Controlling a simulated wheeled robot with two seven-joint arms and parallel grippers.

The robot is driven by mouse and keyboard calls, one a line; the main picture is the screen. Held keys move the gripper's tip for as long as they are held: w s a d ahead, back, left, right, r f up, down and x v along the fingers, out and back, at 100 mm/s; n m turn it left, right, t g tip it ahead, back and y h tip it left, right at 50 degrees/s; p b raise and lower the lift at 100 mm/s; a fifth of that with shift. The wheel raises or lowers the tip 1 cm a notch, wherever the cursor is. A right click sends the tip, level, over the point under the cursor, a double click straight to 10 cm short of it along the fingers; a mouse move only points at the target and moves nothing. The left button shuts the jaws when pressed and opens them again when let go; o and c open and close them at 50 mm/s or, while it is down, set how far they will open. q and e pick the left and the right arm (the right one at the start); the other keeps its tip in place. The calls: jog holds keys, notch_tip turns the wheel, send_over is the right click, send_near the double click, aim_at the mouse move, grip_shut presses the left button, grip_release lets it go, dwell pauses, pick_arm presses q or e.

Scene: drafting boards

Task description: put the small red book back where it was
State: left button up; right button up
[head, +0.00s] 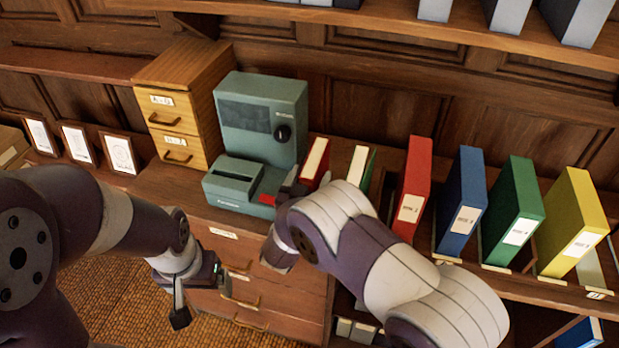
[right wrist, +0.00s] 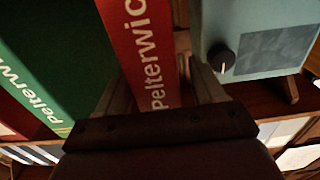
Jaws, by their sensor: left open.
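The small red book (head: 314,160) stands upright on the cabinet top between the teal machine and a small green book (head: 361,167). In the right wrist view its red spine (right wrist: 142,45), lettered "Pelterwic…", lies between the fingers of my right gripper (right wrist: 162,75). A narrow gap shows between the spine and the finger on the machine side; the jaws look open around the book. In the head view my right gripper (head: 287,190) is partly hidden by its own arm. My left gripper (head: 196,296) is open and empty, low in front of the drawers.
The teal machine (head: 262,125) stands close left of the red book. The green book also shows in the right wrist view (right wrist: 50,50). Large red (head: 414,185), blue, green and yellow binders stand to the right. A wooden drawer box (head: 180,105) is at the left.

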jog(key=shift+r, duration=0.15)
jog(key=shift+s+r, duration=0.1)
jog(key=shift+s, duration=0.05)
jog(key=b+v, duration=0.2)
jog(key=v, duration=1)
